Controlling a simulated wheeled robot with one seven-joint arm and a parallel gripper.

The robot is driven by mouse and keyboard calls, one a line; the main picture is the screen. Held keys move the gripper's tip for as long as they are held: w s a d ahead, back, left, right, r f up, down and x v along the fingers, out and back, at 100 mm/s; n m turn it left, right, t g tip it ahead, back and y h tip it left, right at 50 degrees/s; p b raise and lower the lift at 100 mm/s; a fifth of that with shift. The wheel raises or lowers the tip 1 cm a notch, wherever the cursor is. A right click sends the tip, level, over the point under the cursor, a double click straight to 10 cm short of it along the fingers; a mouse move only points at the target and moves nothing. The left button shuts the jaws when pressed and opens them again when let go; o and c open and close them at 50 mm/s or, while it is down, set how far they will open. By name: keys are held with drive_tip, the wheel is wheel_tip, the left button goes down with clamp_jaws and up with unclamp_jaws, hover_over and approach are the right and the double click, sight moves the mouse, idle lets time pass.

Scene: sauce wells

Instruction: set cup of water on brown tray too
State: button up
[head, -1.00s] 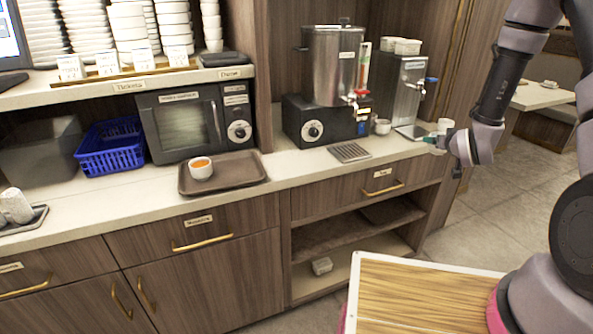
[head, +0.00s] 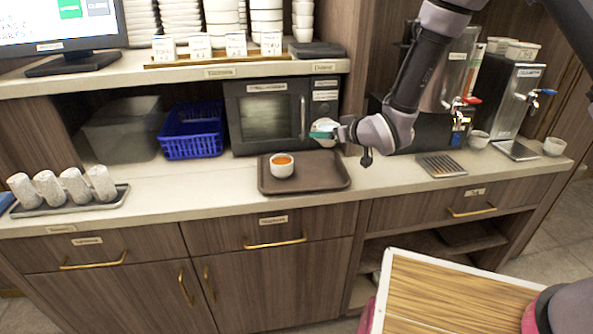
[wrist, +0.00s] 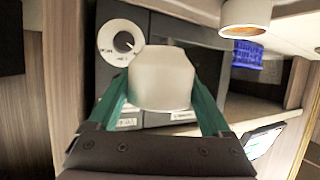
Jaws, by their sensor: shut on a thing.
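My gripper (head: 328,131) is shut on a white cup (wrist: 162,80), held upright or nearly so in front of the microwave's right side. In the head view, the held cup (head: 322,126) shows small between the green fingers, above the back right of the brown tray (head: 335,181). Its contents are hidden. The brown tray lies on the counter. A white cup of orange liquid (head: 282,171) stands on the tray's left part, and its right part is bare. That cup also shows at the wrist view's upper right (wrist: 245,14).
The microwave (head: 268,116) stands behind the tray, with a shelf above. A blue basket (head: 192,134) is to the left. A metal drip tray (head: 441,166), a water dispenser (head: 512,97) and two white cups (head: 479,139) (head: 554,146) are to the right.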

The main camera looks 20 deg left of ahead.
hover_over(320, 172)
wheel_tip(320, 172, down, 6)
drive_tip(key=shift+a+r, duration=0.1)
drive_tip(key=shift+r, duration=0.15)
drive_tip(key=shift+f, duration=2.2)
drive_tip(key=shift+f, duration=0.15)
drive_tip(key=o, duration=1.4)
